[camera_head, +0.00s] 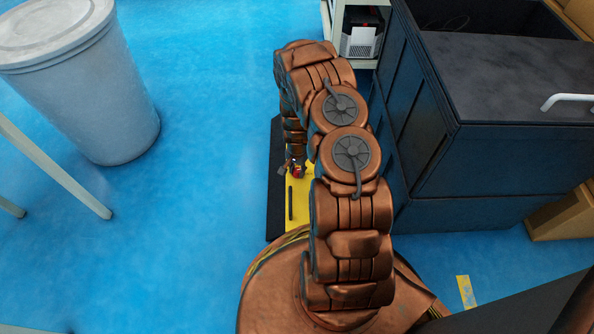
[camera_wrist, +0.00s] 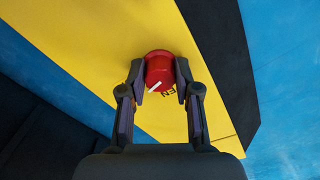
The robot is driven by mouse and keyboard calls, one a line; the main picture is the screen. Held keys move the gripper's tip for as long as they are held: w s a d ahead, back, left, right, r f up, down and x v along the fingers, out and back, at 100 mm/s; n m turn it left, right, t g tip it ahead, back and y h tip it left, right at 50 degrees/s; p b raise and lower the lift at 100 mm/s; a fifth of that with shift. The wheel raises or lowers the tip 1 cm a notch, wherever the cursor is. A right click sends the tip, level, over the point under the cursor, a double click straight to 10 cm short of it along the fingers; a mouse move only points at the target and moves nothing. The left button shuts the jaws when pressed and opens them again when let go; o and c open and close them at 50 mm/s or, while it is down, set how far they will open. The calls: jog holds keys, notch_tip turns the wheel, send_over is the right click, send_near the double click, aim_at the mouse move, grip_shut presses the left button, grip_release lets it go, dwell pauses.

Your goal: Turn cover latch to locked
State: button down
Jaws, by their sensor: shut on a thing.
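The cover latch is a round red knob (camera_wrist: 160,68) with a white pointer line on its face, set on a yellow panel (camera_wrist: 90,40). My gripper (camera_wrist: 160,78) is shut on the knob, one finger on each side, in the wrist view. The white line points down and to the left. Dark letters ending in "EN" show on the panel just below the knob; the rest of the lettering is hidden. In the head view the red knob (camera_head: 297,172) is a small spot at the end of my arm, mostly covered by it.
The yellow panel has a black border (camera_head: 275,185) and a dark bar handle (camera_head: 291,203). A dark cabinet (camera_head: 480,130) stands close on the right of my arm. A grey bin (camera_head: 90,90) stands at the left. Blue floor (camera_head: 200,200) is clear between.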

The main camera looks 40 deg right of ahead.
aim_at(297, 170)
jog(key=shift+m+b, duration=0.3)
jog(key=shift+m, duration=1.3)
jog(key=c, duration=0.8)
grip_release()
jog(key=shift+r, duration=0.1)
jog(key=shift+r, duration=5.9)
